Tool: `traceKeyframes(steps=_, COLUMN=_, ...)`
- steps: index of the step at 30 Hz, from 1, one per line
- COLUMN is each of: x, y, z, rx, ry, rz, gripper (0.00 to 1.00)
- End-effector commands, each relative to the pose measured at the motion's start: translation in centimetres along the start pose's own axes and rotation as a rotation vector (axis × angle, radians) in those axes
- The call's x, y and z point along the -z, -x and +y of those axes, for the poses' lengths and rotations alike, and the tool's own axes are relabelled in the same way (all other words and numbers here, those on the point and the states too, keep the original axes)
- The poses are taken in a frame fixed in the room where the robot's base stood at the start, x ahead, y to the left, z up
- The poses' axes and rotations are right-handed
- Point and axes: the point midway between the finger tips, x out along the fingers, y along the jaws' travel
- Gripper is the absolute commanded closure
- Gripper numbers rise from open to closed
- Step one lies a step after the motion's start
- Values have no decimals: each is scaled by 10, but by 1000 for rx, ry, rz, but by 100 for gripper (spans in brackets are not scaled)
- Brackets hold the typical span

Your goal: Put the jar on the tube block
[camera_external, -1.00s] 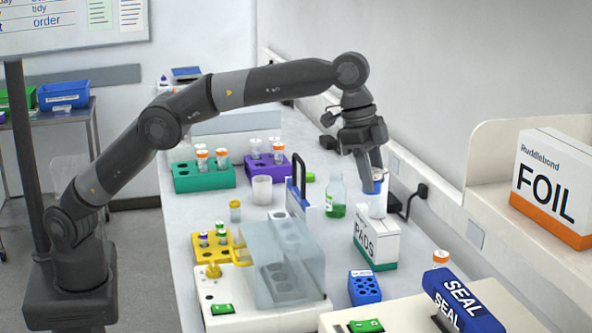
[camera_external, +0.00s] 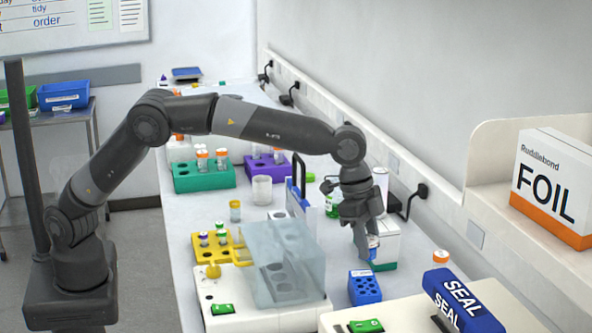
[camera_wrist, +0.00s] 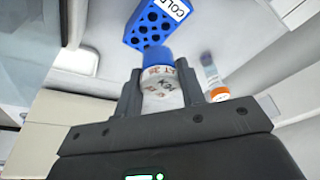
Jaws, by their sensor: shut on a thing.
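A small white jar with a blue cap and dark and red lettering (camera_wrist: 160,78) is held between the fingers of my gripper (camera_wrist: 160,95). In the external view my gripper (camera_external: 370,240) points down in front of the PADS box, with the jar (camera_external: 373,247) partly hidden between its fingers. The blue tube block (camera_external: 364,288) stands on the bench just below and nearer the camera, apart from the jar. In the wrist view the tube block (camera_wrist: 155,22), with several round holes and a COLD label, lies beyond the jar's cap.
The PADS box (camera_external: 388,240) is close behind my gripper. A clear-hooded device (camera_external: 285,265) is left of the tube block. Green (camera_external: 205,178) and yellow (camera_external: 205,248) racks are farther left.

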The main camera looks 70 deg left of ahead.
Motion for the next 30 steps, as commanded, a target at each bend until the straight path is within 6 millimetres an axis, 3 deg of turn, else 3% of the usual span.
traceKeyframes(steps=3, x=-5, y=-18, z=0, rx=0, ry=1, rz=-1, gripper=86)
traceKeyframes(steps=15, x=-17, y=-58, z=0, rx=0, ry=1, rz=-2, gripper=86)
traceKeyframes(steps=26, x=-18, y=-63, z=0, rx=0, ry=0, rz=0, gripper=86)
traceKeyframes(steps=27, x=-18, y=-63, z=0, rx=0, ry=0, rz=0, gripper=63)
traceKeyframes(steps=30, x=-18, y=-63, z=0, rx=0, ry=0, rz=0, gripper=55)
